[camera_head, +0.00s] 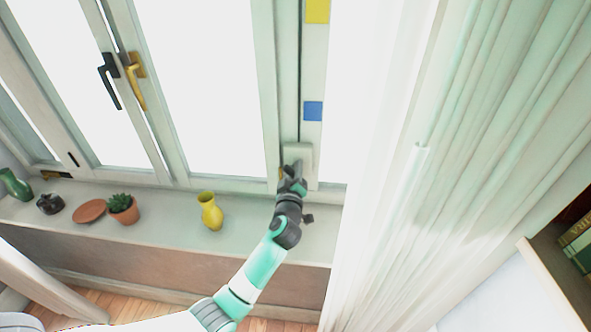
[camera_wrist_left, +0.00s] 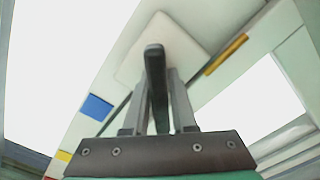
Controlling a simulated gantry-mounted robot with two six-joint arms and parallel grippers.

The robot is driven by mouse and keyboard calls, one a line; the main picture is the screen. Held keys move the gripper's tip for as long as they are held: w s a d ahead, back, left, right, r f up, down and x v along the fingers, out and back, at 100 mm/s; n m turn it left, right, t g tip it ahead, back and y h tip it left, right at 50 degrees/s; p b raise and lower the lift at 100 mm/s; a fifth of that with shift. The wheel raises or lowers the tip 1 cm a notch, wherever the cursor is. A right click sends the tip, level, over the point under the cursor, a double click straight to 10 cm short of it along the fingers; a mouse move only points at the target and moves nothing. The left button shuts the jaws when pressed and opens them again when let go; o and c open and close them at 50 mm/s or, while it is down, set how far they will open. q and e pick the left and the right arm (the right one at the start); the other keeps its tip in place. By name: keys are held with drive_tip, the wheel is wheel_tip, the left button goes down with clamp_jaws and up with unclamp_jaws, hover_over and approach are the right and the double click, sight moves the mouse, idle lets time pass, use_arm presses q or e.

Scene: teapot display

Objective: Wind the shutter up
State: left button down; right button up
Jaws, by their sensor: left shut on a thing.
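A pale winder box (camera_head: 299,152) is mounted low on the window's right post, above the sill. It also shows in the left wrist view (camera_wrist_left: 133,66), with a dark crank handle (camera_wrist_left: 154,60) in front of it. My left gripper (camera_head: 291,174) is at this box. In the left wrist view its two grey fingers (camera_wrist_left: 158,102) stand on either side of the dark handle, shut on it. The fingers and wrist hide most of the handle in the head view. I cannot make out the shutter itself against the bright panes. My right gripper is not in view.
A blue square (camera_head: 313,111) and a yellow square (camera_head: 318,11) mark the post strip. On the sill (camera_head: 160,222) stand a yellow vase (camera_head: 210,212), a potted plant (camera_head: 123,209) and a green vase (camera_head: 15,184). A white curtain (camera_head: 455,150) hangs right of the arm.

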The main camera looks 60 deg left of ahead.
use_arm(q)
drive_tip(key=shift+m, duration=0.3)
drive_tip(key=shift+m+b, duration=0.55)
drive_tip(key=shift+m, duration=0.65)
drive_tip(key=m, duration=0.3)
drive_tip(key=shift+w+m, duration=0.1)
drive_tip(key=shift+m, duration=0.2)
drive_tip(key=m, duration=0.4)
drive_tip(key=shift+d+m, duration=0.1)
drive_tip(key=shift+m, duration=0.2)
drive_tip(key=m, duration=0.4)
drive_tip(key=shift+w+r+m+p, duration=0.1)
drive_tip(key=shift+m+p, duration=0.2)
drive_tip(key=shift+p, duration=0.1)
drive_tip(key=m+p, duration=0.1)
drive_tip(key=m, duration=0.3)
drive_tip(key=m+p, duration=0.2)
drive_tip(key=m, duration=0.3)
drive_tip(key=shift+w, duration=0.1)
drive_tip(key=m, duration=0.2)
drive_tip(key=m+p, duration=0.1)
drive_tip(key=m, duration=0.1)
drive_tip(key=shift+f+m+p, duration=0.2)
drive_tip(key=shift+m+p, duration=0.1)
drive_tip(key=shift+f+m+p, duration=0.1)
drive_tip(key=shift+m+p, duration=0.6)
drive_tip(key=shift+m, duration=1.5)
